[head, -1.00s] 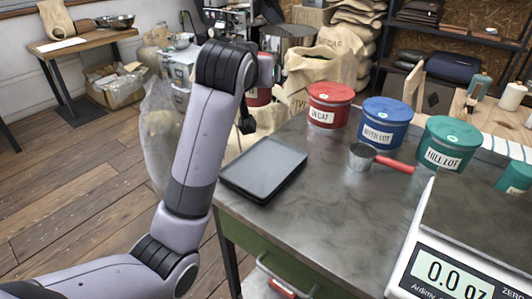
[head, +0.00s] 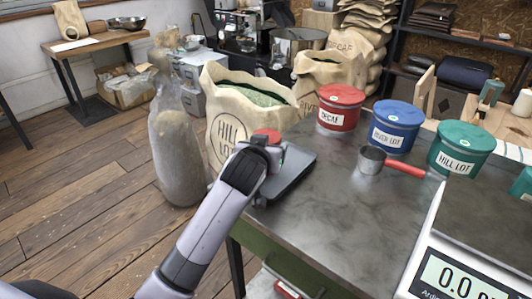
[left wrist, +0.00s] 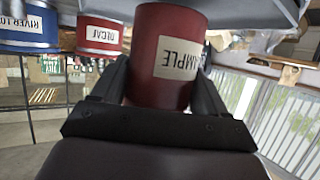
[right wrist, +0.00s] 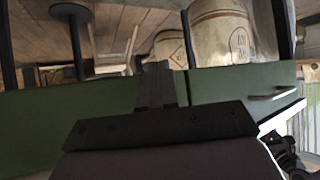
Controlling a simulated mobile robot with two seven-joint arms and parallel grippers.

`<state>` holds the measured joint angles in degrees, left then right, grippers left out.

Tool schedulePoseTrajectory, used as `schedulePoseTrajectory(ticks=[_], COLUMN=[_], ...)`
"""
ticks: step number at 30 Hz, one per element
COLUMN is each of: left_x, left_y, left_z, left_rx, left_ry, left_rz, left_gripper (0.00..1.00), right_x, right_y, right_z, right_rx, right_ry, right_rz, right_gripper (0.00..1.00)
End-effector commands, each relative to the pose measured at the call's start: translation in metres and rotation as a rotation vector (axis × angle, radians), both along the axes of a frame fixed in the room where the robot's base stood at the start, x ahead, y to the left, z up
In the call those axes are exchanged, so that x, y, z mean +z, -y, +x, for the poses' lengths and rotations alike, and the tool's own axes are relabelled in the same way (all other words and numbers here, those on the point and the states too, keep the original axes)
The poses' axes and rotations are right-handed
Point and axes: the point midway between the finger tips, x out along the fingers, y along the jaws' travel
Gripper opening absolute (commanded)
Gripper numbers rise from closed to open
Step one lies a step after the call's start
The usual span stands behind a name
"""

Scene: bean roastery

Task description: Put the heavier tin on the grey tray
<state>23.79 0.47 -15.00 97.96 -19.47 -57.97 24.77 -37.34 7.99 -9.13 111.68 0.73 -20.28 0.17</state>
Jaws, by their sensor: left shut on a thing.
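My left gripper (left wrist: 165,95) is shut on a red tin (left wrist: 170,55) with a white SAMPLE label, upside down in the left wrist view. In the head view the tin's red lid (head: 267,135) shows above my left gripper (head: 270,157), over the grey tray (head: 293,178). My arm hides part of the tray, and I cannot tell whether the tin touches it. A teal tin (head: 523,184) is cut off at the right edge, by the scale. My right gripper (right wrist: 158,85) looks shut and empty, in front of the green bench side.
The scale display (head: 462,275) reads 0.0. Red (head: 340,108), blue (head: 391,127) and green (head: 460,150) lidded containers line the bench's back. A metal scoop (head: 372,160) lies before them. Sacks (head: 240,110) stand behind the tray. The bench middle is clear.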

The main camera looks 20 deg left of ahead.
Motion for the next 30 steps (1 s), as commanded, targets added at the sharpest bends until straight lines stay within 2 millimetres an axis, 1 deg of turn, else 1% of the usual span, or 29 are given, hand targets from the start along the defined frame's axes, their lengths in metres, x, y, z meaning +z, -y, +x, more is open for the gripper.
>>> schedulePoseTrajectory(ticks=[1,3,11,15,16,17,18,24,27,30], left_x=[-0.007,-0.012,-0.012,-0.016,-0.017,-0.016,-0.016,-0.016,-0.012,-0.011], left_y=[0.0,0.0,0.0,0.0,0.0,0.0,0.0,0.0,0.0,0.001], left_z=[0.0,0.0,0.0,0.0,0.0,0.0,0.0,0.0,0.0,-0.005], left_rx=[-0.001,-0.001,-0.001,-0.001,-0.001,-0.001,-0.001,-0.001,-0.001,-0.001], left_ry=[0.0,0.001,0.003,0.002,0.001,0.001,0.001,0.001,0.002,0.002], left_rz=[0.002,0.0,-0.001,-0.001,-0.001,-0.001,-0.001,-0.001,-0.001,-0.001], left_gripper=[0.33,0.33,0.33,0.33,0.77,0.87,1.0,1.0,1.0,1.0], right_x=[-0.001,-0.001,-0.001,-0.002,-0.002,-0.001,-0.001,-0.001,0.0,0.0], right_y=[0.0,0.0,0.0,0.0,0.0,0.0,0.0,0.0,0.0,0.0], right_z=[0.0,0.0,0.001,0.001,0.001,0.001,0.001,0.001,0.001,0.001], right_rx=[0.0,0.0,0.001,0.001,0.001,0.001,0.001,0.001,0.001,0.001], right_ry=[0.0,0.001,0.002,0.002,0.002,0.002,0.002,0.002,0.003,0.003], right_rz=[0.0,0.0,0.0,0.0,0.0,0.0,0.0,0.0,0.0,0.0], right_gripper=[0.0,0.0,0.0,0.0,0.0,0.0,0.0,0.0,0.0,0.0])
